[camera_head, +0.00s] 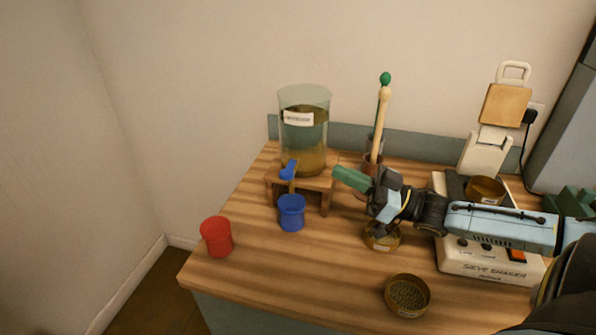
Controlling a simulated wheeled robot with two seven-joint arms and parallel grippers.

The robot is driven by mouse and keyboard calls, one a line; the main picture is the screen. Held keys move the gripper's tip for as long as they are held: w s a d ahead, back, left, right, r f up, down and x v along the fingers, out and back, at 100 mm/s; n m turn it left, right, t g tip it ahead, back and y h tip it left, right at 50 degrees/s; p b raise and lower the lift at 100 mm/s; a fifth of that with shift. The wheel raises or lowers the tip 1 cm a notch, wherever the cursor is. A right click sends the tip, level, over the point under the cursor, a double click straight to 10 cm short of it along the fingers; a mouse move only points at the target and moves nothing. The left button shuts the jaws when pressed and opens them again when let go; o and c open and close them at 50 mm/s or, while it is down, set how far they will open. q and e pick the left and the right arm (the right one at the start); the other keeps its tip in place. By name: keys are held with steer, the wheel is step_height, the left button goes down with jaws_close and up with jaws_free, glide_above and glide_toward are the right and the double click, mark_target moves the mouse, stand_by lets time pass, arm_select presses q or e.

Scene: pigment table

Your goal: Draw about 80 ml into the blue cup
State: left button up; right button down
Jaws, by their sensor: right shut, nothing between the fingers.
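The blue cup (291,214) stands upright on the wooden table, below the tap in the picture. I cannot see inside it well enough to tell whether it holds liquid. The tap has a blue lever (288,171) at the front of a clear glass dispenser (304,135), which has a white label and brownish liquid in its lower part. The dispenser stands on a small wooden stand (324,186). My right gripper (341,176), with green fingers, is shut and empty, to the right of the tap lever and apart from it. My left gripper is out of view.
A red cup (217,237) stands near the table's left edge. A pot with tall sticks (376,140) is behind my right gripper. Brass sieves (408,296) lie below my right arm, and a sieve shaker (487,262) is at the right.

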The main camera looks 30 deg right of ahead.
step_height(320, 180, up, 3)
steer(key=b, duration=0.1)
glide_above(290, 169)
steer(key=s, duration=0.3)
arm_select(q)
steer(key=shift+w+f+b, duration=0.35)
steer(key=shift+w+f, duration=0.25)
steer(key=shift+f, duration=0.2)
arm_select(e)
steer(key=shift+w+d+f, duration=0.1)
steer(key=shift+w+f, duration=0.05)
steer(key=shift+f, duration=1.75)
